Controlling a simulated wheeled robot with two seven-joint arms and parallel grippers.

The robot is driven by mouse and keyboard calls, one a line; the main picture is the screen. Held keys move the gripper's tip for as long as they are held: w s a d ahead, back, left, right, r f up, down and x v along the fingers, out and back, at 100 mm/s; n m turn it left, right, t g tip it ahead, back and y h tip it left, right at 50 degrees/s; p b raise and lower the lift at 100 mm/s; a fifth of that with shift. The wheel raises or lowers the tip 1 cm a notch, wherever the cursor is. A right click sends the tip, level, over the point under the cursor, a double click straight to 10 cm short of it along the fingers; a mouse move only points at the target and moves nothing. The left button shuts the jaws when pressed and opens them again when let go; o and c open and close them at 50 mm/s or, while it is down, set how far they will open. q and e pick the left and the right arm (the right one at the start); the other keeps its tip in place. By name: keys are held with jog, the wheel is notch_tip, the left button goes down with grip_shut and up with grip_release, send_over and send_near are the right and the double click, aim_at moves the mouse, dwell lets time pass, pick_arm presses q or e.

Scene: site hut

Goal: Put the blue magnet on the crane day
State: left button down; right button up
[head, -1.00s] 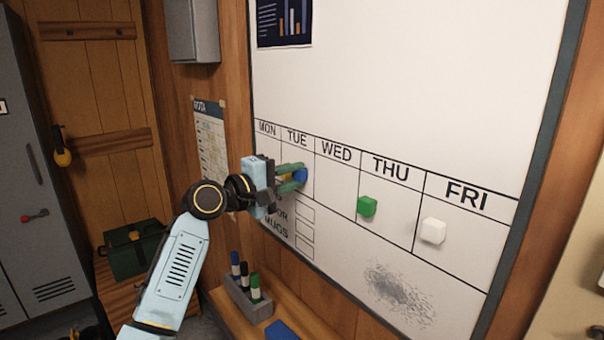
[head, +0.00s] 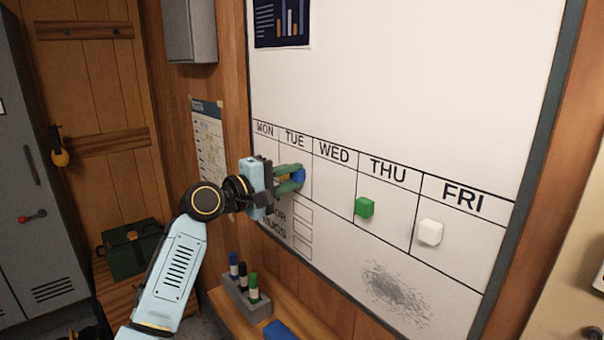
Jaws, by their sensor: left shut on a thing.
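The blue magnet (head: 299,176) is between the fingers of my left gripper (head: 292,178), at the TUE column of the whiteboard (head: 420,70). The gripper is shut on it and partly hides it. I cannot tell whether the magnet touches the board. A bit of yellow shows behind the fingers, near the MON and TUE columns. A green magnet (head: 364,207) is in the THU column and a white magnet (head: 431,232) in the FRI column. The WED column is bare. My right gripper is not in view.
A grey holder (head: 247,302) with several markers stands on the wooden ledge below the board, with a blue object (head: 283,330) beside it. A paper rota (head: 207,140) hangs left of the board. A dark smudge (head: 397,292) marks the lower board.

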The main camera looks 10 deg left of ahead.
pick_arm(q)
jog(key=c, duration=1.1)
grip_release()
jog(key=shift+w+d, duration=0.1)
